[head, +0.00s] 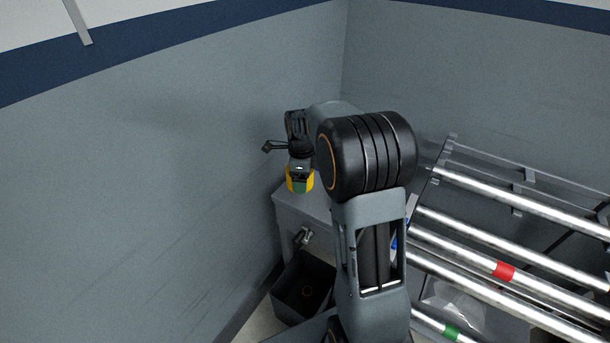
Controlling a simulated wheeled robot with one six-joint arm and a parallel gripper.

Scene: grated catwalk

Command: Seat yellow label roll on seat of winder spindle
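The yellow label roll (291,184) shows in the head view as a yellow band at the near end of the grey cabinet (286,207). My gripper (300,181) is right at it, with a dark green piece in front of the yellow. I cannot make out the fingertips, so whether they are closed on the roll is unclear. I cannot tell whether the roll rests on the cabinet top or hangs just above it. A small grey metal fitting (302,237) sticks out of the cabinet's front; I cannot tell if it is the winder spindle. My arm hides much of the cabinet.
A black open bin (303,287) stands on the floor below the cabinet. A rack of shiny metal rollers (470,255) with red and green bands fills the right side. Grey walls (170,170) close in behind and on the left.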

